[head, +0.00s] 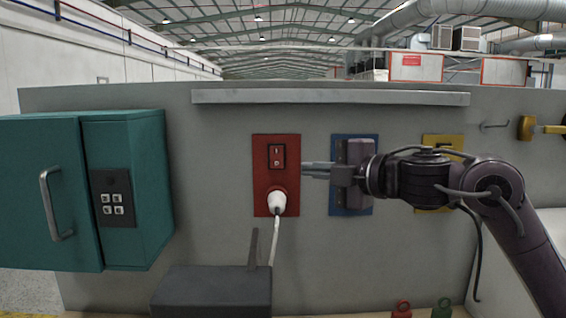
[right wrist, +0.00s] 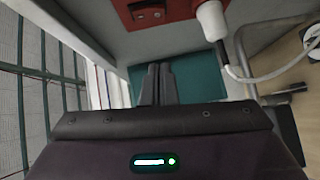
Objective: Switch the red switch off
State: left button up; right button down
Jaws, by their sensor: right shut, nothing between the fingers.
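The red switch plate (head: 262,184) is mounted on the grey wall panel in the head view. Its rocker switch (head: 277,156), marked 1 and 0, sits in the upper part, and a white plug (head: 278,201) with a white cable is in the socket below. My right gripper (head: 304,170) is shut and empty, with its fingertips just right of the red plate, level with a point slightly below the rocker. In the right wrist view the shut fingers (right wrist: 158,85) point toward the teal cabinet, with the red plate (right wrist: 175,10) and plug (right wrist: 211,20) at the top. My left gripper is not in view.
A teal cabinet (head: 137,190) with a keypad stands at left. A blue plate (head: 338,205) and a yellow plate (head: 430,143) are partly hidden behind my right arm. A dark box (head: 212,290) lies below the red plate. A ledge (head: 330,97) runs above.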

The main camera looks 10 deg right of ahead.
aim_at(272, 164)
jog(key=p+x, duration=0.1)
jog(key=x, duration=0.2)
jog(key=d+p+x, duration=0.1)
jog(key=x, duration=0.2)
jog(key=w+p+x, duration=0.1)
jog(key=p+x, duration=0.1)
jog(key=x, duration=0.2)
jog(key=shift+w+d, duration=0.15)
jog(key=shift+d, duration=0.15)
jog(key=shift+w+d+f, duration=0.15)
jog(key=shift+w, duration=0.25)
jog(key=shift+f+b, duration=0.25)
jog(key=shift+b, duration=0.1)
jog(key=shift+w+f+n+b, duration=0.2)
jog(key=shift+f+n+b, duration=0.1)
jog(key=shift+b, duration=0.4)
jog(key=shift+r+p, duration=0.4)
jog(key=shift+r, duration=0.1)
jog(key=shift+d, duration=0.1)
jog(key=shift+f, duration=0.1)
